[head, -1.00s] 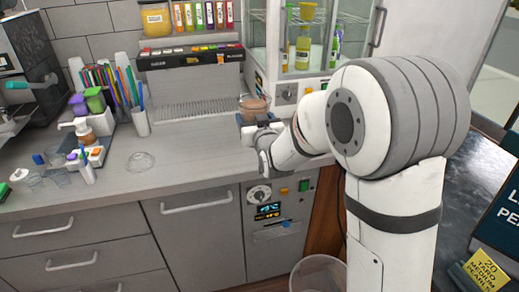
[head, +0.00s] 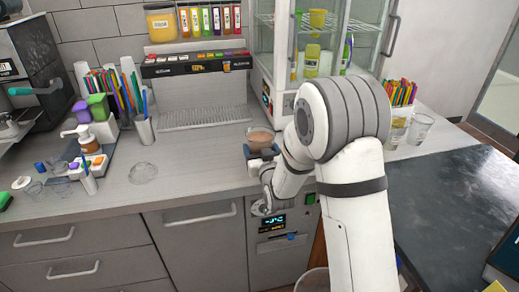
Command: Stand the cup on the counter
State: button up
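A clear cup (head: 260,136) with brown contents stands upright over the front part of the grey counter (head: 205,168), near the middle of the head view. My gripper (head: 262,153) is at the cup's lower part, with dark finger parts around its base. It moves together with the cup, so it appears shut on it. The fingertips and the cup's bottom are largely hidden, and I cannot tell whether the cup touches the counter.
A drain grate (head: 205,117) lies behind the cup, and a glass-fronted cabinet (head: 283,90) stands behind to the right. A clear round item (head: 143,172) lies to the left. Bare counter lies between it and the cup. Clear cups (head: 419,129) stand at right.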

jog(key=shift+s+f, duration=0.1)
jog(key=shift+f, duration=0.1)
jog(key=shift+f+b, duration=0.2)
jog(key=shift+b, duration=0.1)
jog(key=o, duration=1.4)
jog(key=shift+s+d+r+p, duration=0.1)
jog(key=shift+r+p, duration=0.05)
jog(key=shift+p, duration=0.15)
jog(key=b+v, duration=0.3)
jog(key=v, duration=0.8)
jog(key=shift+s+d, duration=0.2)
jog(key=shift+s, duration=0.15)
